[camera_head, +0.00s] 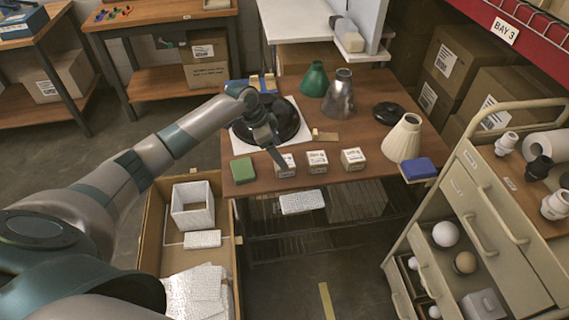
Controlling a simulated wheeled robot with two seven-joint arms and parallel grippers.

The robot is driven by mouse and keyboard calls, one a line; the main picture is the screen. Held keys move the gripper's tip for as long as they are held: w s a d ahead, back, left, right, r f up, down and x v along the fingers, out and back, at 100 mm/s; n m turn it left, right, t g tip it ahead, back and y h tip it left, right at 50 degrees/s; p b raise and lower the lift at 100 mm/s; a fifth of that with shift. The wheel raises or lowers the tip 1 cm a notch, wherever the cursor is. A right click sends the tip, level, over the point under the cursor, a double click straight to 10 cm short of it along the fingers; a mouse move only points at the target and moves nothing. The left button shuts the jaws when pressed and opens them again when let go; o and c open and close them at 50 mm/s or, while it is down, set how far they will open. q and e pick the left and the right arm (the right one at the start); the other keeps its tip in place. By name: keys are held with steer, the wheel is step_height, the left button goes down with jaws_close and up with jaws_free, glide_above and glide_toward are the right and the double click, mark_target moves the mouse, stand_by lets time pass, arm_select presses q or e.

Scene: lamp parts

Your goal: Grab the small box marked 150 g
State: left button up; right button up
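Three small pale boxes stand in a row along the front of the wooden table: a left box (286,168), a middle box (317,162) and a right box (353,160). Each bears dark print on top, too small for me to read, so I cannot tell which is marked 150 g. My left gripper (275,150) points down just behind and left of the left box, partly in front of a black round lamp base (291,122). Its finger opening is not clear, and I cannot tell whether it touches the left box. My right gripper is not in view.
A green block (243,170) lies left of the boxes, a blue block (418,168) and cream shade (403,138) to the right. Green (314,80) and metal (340,95) shades stand behind. An open carton (150,225) is front left, a drawer cart (480,215) right.

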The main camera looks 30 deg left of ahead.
arm_select(q)
steer(key=shift+x, duration=0.85)
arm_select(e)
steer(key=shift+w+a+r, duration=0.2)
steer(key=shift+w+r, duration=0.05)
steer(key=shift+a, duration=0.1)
arm_select(q)
steer(key=shift+f+p, duration=0.2)
steer(key=shift+p, duration=0.1)
steer(key=shift+w+d+f, duration=0.1)
steer(key=shift+w+f, duration=0.05)
steer(key=shift+f, duration=0.2)
steer(key=p+x, duration=0.1)
steer(key=x, duration=0.2)
steer(key=shift+f+p, duration=0.3)
steer(key=shift+f, duration=0.2)
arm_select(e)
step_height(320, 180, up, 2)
